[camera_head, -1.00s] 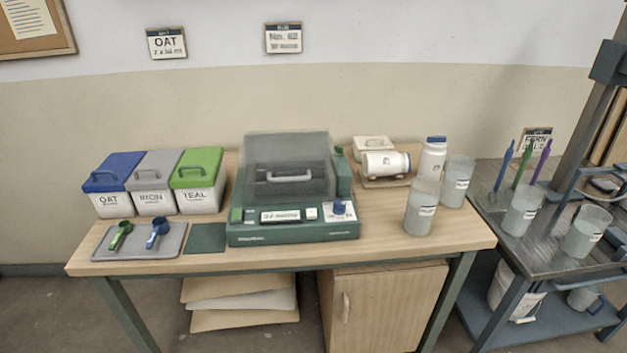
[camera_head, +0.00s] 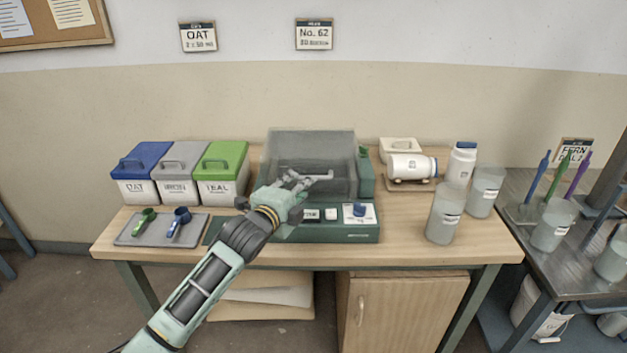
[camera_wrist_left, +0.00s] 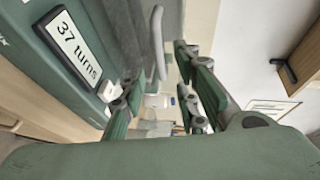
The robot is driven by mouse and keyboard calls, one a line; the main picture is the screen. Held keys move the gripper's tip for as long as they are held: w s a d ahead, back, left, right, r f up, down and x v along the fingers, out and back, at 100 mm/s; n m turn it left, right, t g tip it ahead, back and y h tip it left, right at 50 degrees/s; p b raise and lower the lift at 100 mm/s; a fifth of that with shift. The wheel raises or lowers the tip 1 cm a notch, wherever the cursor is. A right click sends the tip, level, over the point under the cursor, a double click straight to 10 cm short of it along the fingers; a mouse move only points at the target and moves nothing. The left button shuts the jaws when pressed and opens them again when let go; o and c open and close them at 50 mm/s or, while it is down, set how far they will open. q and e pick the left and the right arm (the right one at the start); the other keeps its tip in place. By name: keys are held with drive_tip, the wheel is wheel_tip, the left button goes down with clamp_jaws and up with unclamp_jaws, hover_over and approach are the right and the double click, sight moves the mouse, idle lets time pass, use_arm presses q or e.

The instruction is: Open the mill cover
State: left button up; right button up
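The green mill (camera_head: 360,233) stands in the middle of the table. Its translucent grey cover (camera_head: 318,146) is down over the top. The cover's light bar handle (camera_head: 322,177) is on its front side. My left gripper (camera_head: 298,178) is at the left part of this handle, its fingers spread. In the left wrist view my left gripper (camera_wrist_left: 165,98) has its two fingers apart, and the handle (camera_wrist_left: 157,45) shows beyond the gap between them. I cannot tell whether the fingers touch it. A display reading "37 turns" (camera_wrist_left: 75,45) is also there. My right gripper is not in view.
Blue, grey and green lidded bins (camera_head: 180,168) and a scoop tray (camera_head: 128,234) are left of the mill. A lying white jar (camera_head: 405,166), an upright jar (camera_head: 460,163) and cloudy beakers (camera_head: 443,220) are right. A metal cart (camera_head: 520,172) stands far right.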

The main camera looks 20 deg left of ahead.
sight(311, 166)
use_arm(q)
drive_tip(key=x, duration=0.6)
drive_tip(key=shift+w, duration=0.15)
drive_tip(key=shift+d+f, duration=0.1)
clamp_jaws()
idle(0.4)
